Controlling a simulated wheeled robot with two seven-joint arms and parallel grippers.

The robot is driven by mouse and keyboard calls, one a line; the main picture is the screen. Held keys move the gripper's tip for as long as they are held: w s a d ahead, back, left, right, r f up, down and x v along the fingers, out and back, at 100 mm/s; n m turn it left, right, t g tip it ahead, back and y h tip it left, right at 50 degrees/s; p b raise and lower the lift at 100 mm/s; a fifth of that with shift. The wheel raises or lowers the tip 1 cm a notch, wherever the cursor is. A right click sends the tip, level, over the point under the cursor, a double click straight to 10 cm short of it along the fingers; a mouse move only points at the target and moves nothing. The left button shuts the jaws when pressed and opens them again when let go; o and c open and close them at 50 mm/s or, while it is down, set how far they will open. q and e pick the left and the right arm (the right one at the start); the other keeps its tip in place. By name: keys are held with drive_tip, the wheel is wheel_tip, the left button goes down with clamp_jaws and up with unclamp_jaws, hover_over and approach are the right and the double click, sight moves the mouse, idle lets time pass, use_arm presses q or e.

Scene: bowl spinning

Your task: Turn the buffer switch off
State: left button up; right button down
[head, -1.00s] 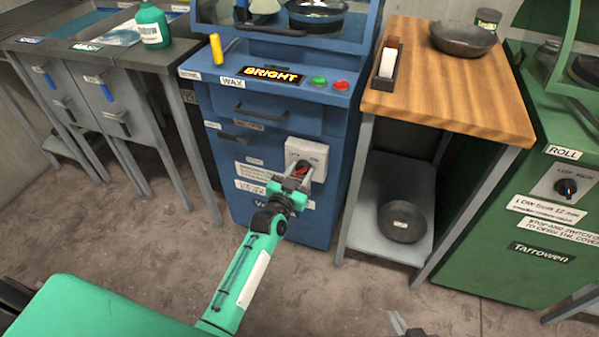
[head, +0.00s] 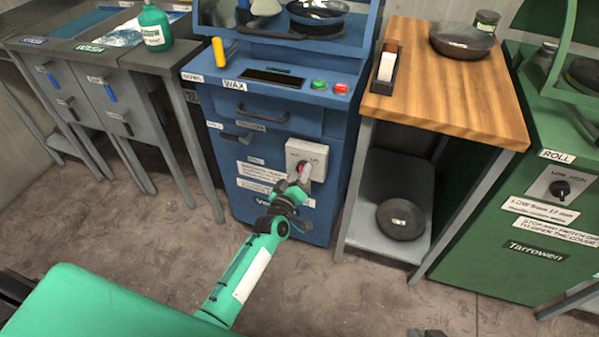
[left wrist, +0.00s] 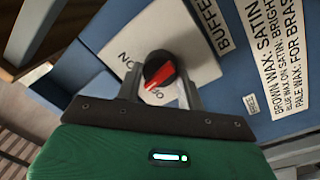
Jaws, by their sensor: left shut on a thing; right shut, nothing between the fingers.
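The buffer switch is a black round knob with a red pointer (left wrist: 160,72) on a white plate (left wrist: 190,30) in the left wrist view. The plate also shows on the front of the blue machine in the head view (head: 317,150). ON is printed beside the knob, and the pointer's end lies by partly covered lettering that looks like OFF. My left gripper (head: 301,170) is shut on the knob, with one finger on either side in the left wrist view (left wrist: 158,92). My right gripper (head: 426,332) barely shows at the bottom edge, shut and empty.
The blue machine's display (head: 272,77) is dark, beside green and red buttons. A wooden-topped table (head: 450,95) with bowls stands to the right, then a green machine (head: 540,210). Grey cabinets (head: 95,95) are at left. The floor in front is clear.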

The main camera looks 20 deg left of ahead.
use_arm(q)
drive_tip(key=n, duration=0.7)
drive_tip(key=shift+f+n+y, duration=0.2)
drive_tip(key=shift+n+y, duration=0.1)
use_arm(e)
drive_tip(key=shift+w+a+f, duration=0.1)
drive_tip(key=shift+w+a, duration=0.05)
drive_tip(key=shift+a, duration=0.1)
drive_tip(key=shift+f, duration=0.15)
use_arm(q)
drive_tip(key=o, duration=1)
drive_tip(key=shift+c, duration=0.2)
use_arm(e)
drive_tip(key=shift+w+r+t, duration=0.1)
drive_tip(key=shift+r+t, duration=0.2)
use_arm(q)
drive_tip(key=shift+s, duration=0.1)
use_arm(e)
drive_tip(key=shift+w, duration=0.1)
